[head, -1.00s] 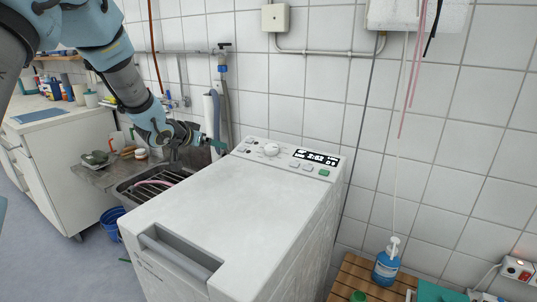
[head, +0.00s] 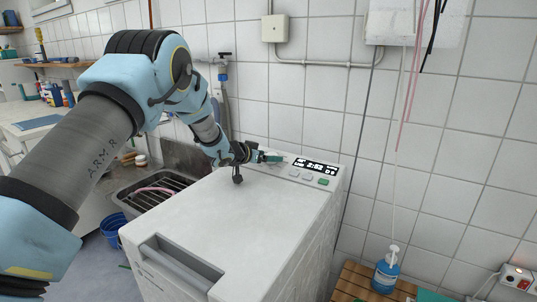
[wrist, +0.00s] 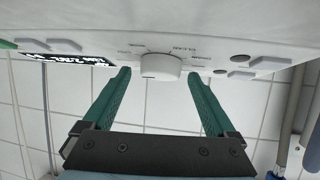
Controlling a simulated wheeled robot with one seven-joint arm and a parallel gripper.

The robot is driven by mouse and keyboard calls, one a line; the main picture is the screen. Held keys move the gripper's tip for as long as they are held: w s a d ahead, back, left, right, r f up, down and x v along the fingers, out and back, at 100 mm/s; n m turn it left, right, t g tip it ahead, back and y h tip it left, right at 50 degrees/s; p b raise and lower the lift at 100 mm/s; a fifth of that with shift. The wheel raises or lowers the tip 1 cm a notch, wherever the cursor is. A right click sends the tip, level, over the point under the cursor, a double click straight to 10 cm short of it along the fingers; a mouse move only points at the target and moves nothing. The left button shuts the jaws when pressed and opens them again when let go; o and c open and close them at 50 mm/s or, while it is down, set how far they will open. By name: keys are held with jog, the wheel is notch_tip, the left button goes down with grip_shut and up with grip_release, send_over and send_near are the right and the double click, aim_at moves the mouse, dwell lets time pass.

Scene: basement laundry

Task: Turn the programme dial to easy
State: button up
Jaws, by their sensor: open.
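The white programme dial (wrist: 161,66) sits on the control panel of the white top-loading washing machine (head: 215,215). In the wrist view, small lettering surrounds the dial; "CLEAN" is legible, the rest is too small to read. My gripper (wrist: 161,85) is open, its two green fingers on either side of the dial with gaps to both; I cannot tell whether the tips reach past it. In the head view, my gripper (head: 272,157) is at the panel and hides the dial. The lit display (head: 314,164) is right of it.
A green button (head: 323,182) and grey buttons lie by the display. The tiled wall is close behind the machine. A sink (head: 150,190) stands at left, and a blue pump bottle (head: 386,270) on a wooden slatted surface at right.

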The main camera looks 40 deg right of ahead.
jog(key=shift+d+f, duration=0.1)
jog(key=shift+d, duration=0.2)
jog(key=shift+c, duration=0.3)
jog(key=c, duration=1.3)
jog(key=shift+w, duration=0.1)
